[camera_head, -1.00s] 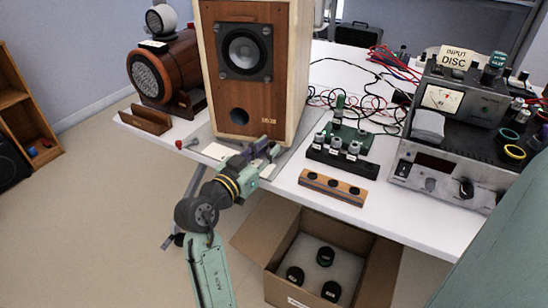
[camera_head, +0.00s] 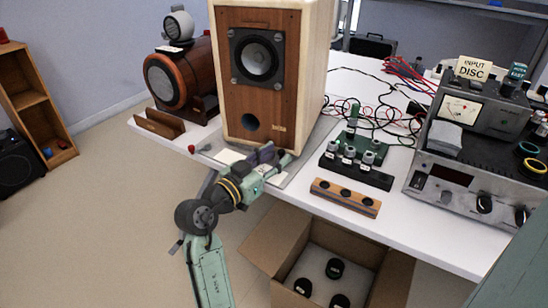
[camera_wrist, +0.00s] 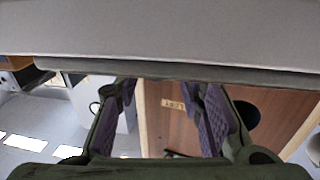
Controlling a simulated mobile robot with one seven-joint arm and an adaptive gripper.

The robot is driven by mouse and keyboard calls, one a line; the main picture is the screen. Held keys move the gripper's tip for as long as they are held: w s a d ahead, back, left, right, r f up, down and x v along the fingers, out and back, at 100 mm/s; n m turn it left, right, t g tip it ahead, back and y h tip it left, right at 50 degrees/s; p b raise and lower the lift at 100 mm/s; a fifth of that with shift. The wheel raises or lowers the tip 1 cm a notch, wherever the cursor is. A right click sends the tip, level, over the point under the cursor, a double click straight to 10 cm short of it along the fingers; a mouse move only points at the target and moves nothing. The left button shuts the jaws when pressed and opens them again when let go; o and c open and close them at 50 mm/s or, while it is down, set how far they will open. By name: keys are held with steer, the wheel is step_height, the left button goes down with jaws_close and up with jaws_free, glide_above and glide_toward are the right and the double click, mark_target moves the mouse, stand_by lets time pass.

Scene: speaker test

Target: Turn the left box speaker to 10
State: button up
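The box speaker (camera_head: 300,75) stands upright on the white table, with a wooden front, a pale cabinet, a round driver and a dark port. A small label on its lower front appears to read "LEFT" upside down in the wrist view, where its wooden front (camera_wrist: 165,125) also shows. No scale or number 10 is readable on it. My gripper (camera_head: 272,158) is low in front of the speaker's base. In the wrist view its two purple-padded fingers (camera_wrist: 165,95) are apart, with the speaker front behind the gap. I see nothing held; contact with the speaker cannot be told.
A brown round-fronted speaker (camera_head: 165,78) stands to the left. A wooden bar (camera_head: 345,197), a black-based knob board (camera_head: 355,172) and a grey meter unit (camera_head: 460,185) are to the right. An open cardboard box (camera_head: 275,240) is on the floor below.

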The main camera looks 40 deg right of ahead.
steer(key=v, duration=1.2)
steer(key=shift+c, duration=0.4)
